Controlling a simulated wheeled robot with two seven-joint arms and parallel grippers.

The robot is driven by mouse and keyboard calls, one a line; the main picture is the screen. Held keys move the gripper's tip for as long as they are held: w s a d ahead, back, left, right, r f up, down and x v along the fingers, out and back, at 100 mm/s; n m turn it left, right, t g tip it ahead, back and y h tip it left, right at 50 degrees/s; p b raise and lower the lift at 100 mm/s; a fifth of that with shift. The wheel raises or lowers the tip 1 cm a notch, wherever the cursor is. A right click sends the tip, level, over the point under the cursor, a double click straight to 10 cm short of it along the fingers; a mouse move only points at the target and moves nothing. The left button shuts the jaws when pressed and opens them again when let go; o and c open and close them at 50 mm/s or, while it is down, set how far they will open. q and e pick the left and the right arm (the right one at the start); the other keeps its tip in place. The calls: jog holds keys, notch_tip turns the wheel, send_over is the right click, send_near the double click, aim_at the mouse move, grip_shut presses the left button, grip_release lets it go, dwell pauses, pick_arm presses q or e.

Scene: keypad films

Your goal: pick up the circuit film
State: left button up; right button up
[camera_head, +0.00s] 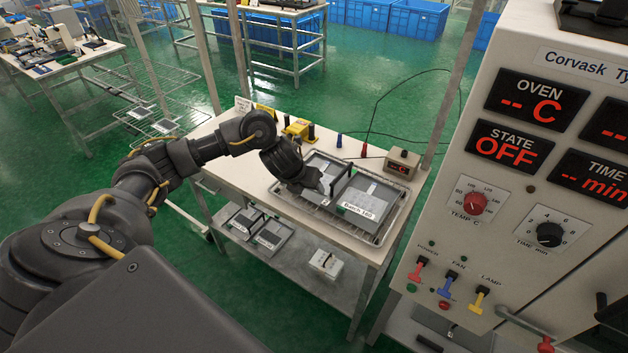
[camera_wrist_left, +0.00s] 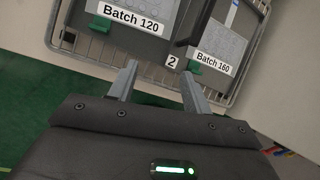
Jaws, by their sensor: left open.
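My left gripper (camera_head: 325,184) is open over the front of the wire rack, beside the tray labelled Batch 160 (camera_head: 357,211). In the left wrist view my two fingertips (camera_wrist_left: 160,68) are apart with nothing between them. They point at the gap between the Batch 120 tray (camera_wrist_left: 95,30) and the Batch 160 tray (camera_wrist_left: 192,53). A light grey patterned sheet, seemingly a circuit film (camera_wrist_left: 222,43), lies in the Batch 160 tray; a similar sheet (camera_wrist_left: 147,9) lies in the Batch 120 tray, cut by the frame edge. In the head view my gripper partly hides the trays. My right gripper is not in view.
The trays sit in a wire rack (camera_head: 386,237) on a pale bench (camera_head: 243,173). The oven panel (camera_head: 522,190) is at right. More trays (camera_head: 271,236) lie on the lower shelf.

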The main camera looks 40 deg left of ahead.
pick_arm(q)
jog(key=s+a+r+m+g+y, duration=0.1)
jog(key=a+r, duration=0.3)
jog(key=a, duration=0.4)
jog(key=x, duration=0.5)
jog(key=shift+w+a+f, duration=0.1)
jog(key=shift+a+f, duration=0.1)
jog(key=shift+f, duration=0.4)
jog(key=x, duration=0.1)
jog(key=p+x, duration=0.1)
jog(key=x, duration=0.1)
jog(key=shift+a+f, duration=0.3)
jog(key=shift+f, duration=0.05)
jog(key=shift+w+f+p, duration=0.25)
jog(key=shift+f+p, duration=0.05)
jog(key=shift+f, duration=0.25)
jog(key=c, duration=1.1)
